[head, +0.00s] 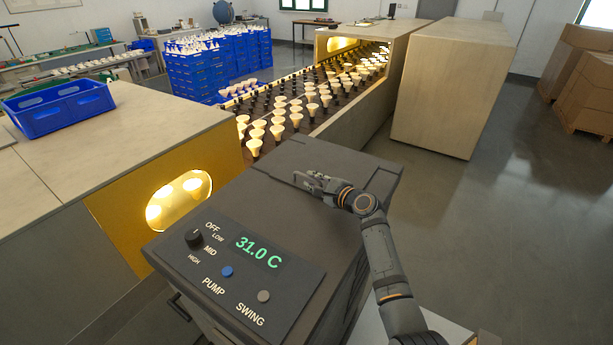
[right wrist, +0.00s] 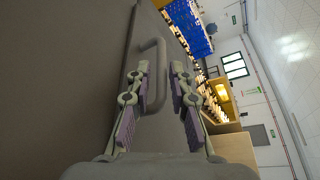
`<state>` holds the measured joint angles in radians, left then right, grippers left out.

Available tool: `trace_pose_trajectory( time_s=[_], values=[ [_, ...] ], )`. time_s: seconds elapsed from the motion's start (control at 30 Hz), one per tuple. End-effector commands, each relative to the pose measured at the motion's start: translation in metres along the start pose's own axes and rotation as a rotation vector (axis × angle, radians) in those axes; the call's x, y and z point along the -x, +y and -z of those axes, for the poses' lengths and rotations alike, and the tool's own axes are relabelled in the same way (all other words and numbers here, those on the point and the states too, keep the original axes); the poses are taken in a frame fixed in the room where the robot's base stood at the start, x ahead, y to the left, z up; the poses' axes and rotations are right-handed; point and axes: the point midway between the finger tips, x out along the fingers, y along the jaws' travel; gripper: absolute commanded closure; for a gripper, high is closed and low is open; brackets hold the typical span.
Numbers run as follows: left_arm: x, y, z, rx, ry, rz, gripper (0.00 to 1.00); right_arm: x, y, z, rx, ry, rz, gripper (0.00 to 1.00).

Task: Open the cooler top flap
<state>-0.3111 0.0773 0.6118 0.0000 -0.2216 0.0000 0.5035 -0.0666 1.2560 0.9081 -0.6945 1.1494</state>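The cooler (head: 240,215) is a dark grey box with a control panel on its near top face; the panel reads 31.0 C. Its top flap (head: 366,172) lies flat at the far part of the top and looks closed. My right gripper (head: 312,181) is over the flap, reaching in from the right. In the right wrist view, a grey U-shaped handle (right wrist: 161,62) stands between the two spread fingers of that gripper (right wrist: 160,72). The fingers look apart from the handle, though contact is hard to judge. My left gripper is in neither view.
A conveyor (head: 270,105) with many lit bulbs runs behind the cooler. A yellow-sided bench with a window stands to the left, carrying a blue crate (head: 58,108). A large beige cabinet (head: 450,85) is behind right. The floor (head: 490,220) to the right is clear.

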Motion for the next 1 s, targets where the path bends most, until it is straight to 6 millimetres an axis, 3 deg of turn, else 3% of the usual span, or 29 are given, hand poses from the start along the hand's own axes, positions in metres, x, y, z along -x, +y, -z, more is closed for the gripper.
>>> trace_pose_trajectory(
  time_s=[0.1,0.2,0.57,0.73,1.0],
  values=[
    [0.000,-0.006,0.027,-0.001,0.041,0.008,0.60,-0.019,0.001,0.000,-0.003,-0.001,-0.001,0.80],
    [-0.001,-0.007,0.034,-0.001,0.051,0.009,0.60,-0.028,0.001,0.000,-0.001,0.000,-0.001,0.80],
    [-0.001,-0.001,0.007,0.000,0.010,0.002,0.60,-0.035,0.001,0.000,0.000,0.001,0.000,0.80],
    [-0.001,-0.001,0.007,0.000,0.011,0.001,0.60,-0.035,0.001,0.000,0.000,0.001,0.000,0.99],
    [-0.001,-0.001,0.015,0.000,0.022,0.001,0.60,-0.035,0.001,0.000,0.000,0.001,0.000,1.00]
  ],
)
